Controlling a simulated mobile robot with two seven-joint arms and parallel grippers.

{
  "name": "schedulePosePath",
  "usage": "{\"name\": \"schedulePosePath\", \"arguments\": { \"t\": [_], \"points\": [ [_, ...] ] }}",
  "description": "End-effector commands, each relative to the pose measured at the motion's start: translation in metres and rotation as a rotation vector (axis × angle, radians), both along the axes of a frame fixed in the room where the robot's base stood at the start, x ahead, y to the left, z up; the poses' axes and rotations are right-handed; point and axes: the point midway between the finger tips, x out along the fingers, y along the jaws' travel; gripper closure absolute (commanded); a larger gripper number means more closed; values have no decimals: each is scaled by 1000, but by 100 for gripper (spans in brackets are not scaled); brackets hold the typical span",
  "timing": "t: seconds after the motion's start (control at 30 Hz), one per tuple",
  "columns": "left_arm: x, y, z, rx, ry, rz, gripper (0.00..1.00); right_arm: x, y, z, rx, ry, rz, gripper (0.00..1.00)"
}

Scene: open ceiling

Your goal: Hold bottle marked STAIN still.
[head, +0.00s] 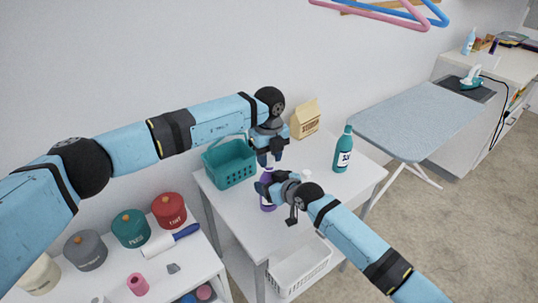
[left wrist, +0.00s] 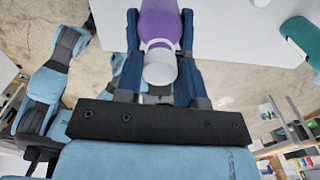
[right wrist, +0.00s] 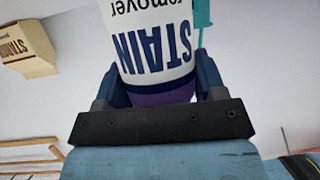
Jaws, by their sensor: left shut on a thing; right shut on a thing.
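The STAIN bottle (head: 267,206) is purple and stands upright over the white table (head: 331,190), mostly hidden behind my grippers in the head view. Its white label with STAIN (right wrist: 155,45) fills the upper middle of the right wrist view. In the left wrist view its purple shoulder and white cap (left wrist: 160,70) lie between my fingers. My left gripper (head: 268,160) is shut on the bottle's top from above. My right gripper (head: 266,187) is shut around its body from the side. I cannot tell whether the base touches the table.
A teal basket (head: 230,165) stands left of the bottle. A STARCH carton (head: 305,119) stands at the back and a teal bottle (head: 343,150) at the right. An ironing board (head: 420,118) is beyond. Several canisters (head: 130,228) stand on the low left unit.

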Motion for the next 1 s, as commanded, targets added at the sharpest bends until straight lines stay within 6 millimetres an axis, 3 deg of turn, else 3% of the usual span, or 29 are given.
{"name": "schedulePosePath", "arguments": {
  "t": [0.33,0.37,0.53,1.0],
  "points": [
    [0,0,-7,1,1,0,86,0,0,0,0,0,0,79],
    [0,0,-7,0,0,-1,86,0,0,0,0,0,0,100],
    [0,0,-6,0,0,-103,86,0,0,0,0,0,0,100],
    [0,0,-6,3,-3,-1124,86,0,0,0,-1,1,0,100]
  ]
}}
